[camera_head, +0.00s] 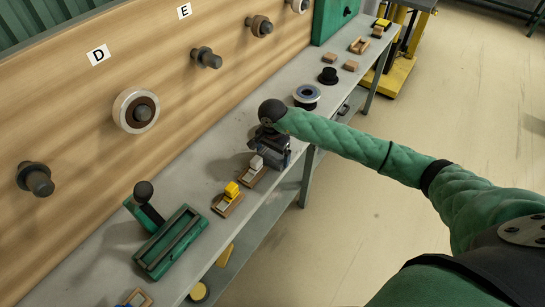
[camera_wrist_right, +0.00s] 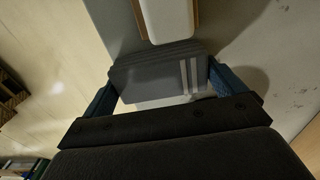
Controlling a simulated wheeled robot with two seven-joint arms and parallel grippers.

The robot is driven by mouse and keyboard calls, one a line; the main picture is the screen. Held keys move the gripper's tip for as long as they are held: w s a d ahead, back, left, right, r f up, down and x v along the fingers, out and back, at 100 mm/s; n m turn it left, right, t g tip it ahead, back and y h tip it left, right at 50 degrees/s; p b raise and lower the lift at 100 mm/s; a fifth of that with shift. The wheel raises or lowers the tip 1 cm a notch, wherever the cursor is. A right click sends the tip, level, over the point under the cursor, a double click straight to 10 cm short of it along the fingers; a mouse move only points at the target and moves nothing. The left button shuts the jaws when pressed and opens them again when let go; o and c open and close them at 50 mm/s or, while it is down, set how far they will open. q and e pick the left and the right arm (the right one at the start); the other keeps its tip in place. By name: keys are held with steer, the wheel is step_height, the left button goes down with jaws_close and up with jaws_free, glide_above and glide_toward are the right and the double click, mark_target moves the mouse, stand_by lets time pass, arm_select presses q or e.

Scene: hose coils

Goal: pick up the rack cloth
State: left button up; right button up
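The rack cloth (camera_wrist_right: 155,80) is a folded dark grey pad with pale stripes near one end. In the right wrist view it lies between the two blue fingers of my right gripper (camera_wrist_right: 162,88). The fingers are spread wide, one at each end of the cloth. They look very close to its ends, and contact is hard to tell. In the head view my right gripper (camera_head: 271,150) points down at the bench's front edge, and it largely hides the cloth there. My left gripper is not in view.
A pale block on a wooden tray (camera_head: 253,176) stands close beside the right gripper on the grey bench (camera_head: 205,150). A yellow block (camera_head: 232,189), a green tray (camera_head: 171,243) and a spool (camera_head: 307,95) stand along the bench. Pegs line the wooden wall (camera_head: 80,120).

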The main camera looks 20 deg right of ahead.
mark_target(273, 153)
steer(key=c, duration=0.3)
steer(key=shift+r, duration=0.25)
step_height(273, 153, up, 4)
steer(key=shift+w+f, duration=0.1)
steer(key=shift+f, duration=0.05)
steer(key=shift+d+r, duration=0.35)
steer(key=shift+d, duration=0.55)
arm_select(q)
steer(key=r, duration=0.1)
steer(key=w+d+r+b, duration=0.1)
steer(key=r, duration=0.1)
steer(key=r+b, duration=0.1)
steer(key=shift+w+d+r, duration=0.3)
arm_select(e)
steer(key=d+r, duration=0.2)
steer(key=d, duration=0.1)
steer(key=d+r, duration=0.2)
steer(key=d, duration=0.1)
steer(key=d+r, duration=0.2)
steer(key=d, duration=0.2)
steer(key=shift+s+r, duration=0.1)
steer(key=shift+s, duration=0.15)
